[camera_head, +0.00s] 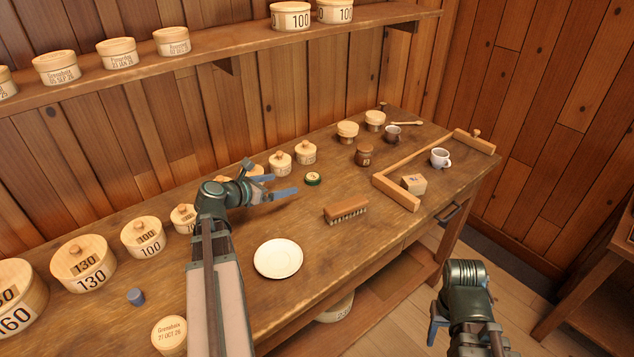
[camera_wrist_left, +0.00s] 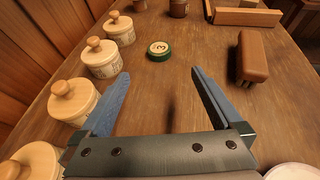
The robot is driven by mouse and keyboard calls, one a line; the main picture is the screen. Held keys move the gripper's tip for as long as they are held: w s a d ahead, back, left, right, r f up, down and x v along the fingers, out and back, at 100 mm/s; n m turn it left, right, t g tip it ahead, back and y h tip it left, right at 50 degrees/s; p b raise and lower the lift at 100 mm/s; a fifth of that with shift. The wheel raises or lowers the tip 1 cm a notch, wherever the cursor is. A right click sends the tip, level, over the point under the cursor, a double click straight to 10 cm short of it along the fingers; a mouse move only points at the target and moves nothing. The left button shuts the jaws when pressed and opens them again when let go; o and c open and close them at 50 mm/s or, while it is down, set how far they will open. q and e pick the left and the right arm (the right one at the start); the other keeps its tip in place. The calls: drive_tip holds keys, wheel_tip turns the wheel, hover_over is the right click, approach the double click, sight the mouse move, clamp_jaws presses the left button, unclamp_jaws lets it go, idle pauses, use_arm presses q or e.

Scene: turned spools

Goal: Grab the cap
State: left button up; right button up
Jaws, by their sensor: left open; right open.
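The cap (camera_head: 313,179) is a small round disc with a dark green rim and a pale top bearing a dark mark. It lies flat on the wooden table (camera_head: 220,290). It also shows in the left wrist view (camera_wrist_left: 159,50), beyond the fingertips and roughly between their lines. My left gripper (camera_head: 285,186) is open and empty, with blue fingers, just left of the cap and apart from it. Its fingers also show in the left wrist view (camera_wrist_left: 160,75). My right gripper (camera_head: 436,322) is low at the right, off the table's front edge; its fingers are only partly visible.
Lidded wooden boxes (camera_head: 280,163) line the wall side, close to my left gripper. A brush (camera_head: 346,209) lies right of it, and a white saucer (camera_head: 278,258) nearer the front. A brown jar (camera_head: 364,155) and a wooden frame (camera_head: 408,199) stand beyond. Bare table surrounds the cap.

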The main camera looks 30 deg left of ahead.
use_arm(q)
drive_tip(key=shift+w+f, duration=0.25)
drive_tip(key=shift+f, duration=0.2)
drive_tip(key=b, duration=0.3)
approach(311, 177)
drive_tip(key=x, duration=0.3)
drive_tip(key=shift+f, duration=0.2)
drive_tip(key=shift+w+d, duration=0.15)
drive_tip(key=shift+w, duration=0.25)
drive_tip(key=shift+f, duration=0.1)
drive_tip(key=b+x, duration=0.2)
drive_tip(key=x, duration=0.3)
drive_tip(key=shift+w, duration=0.2)
drive_tip(key=shift+s, duration=0.1)
drive_tip(key=c, duration=1.4)
drive_tip(key=shift+r, duration=0.35)
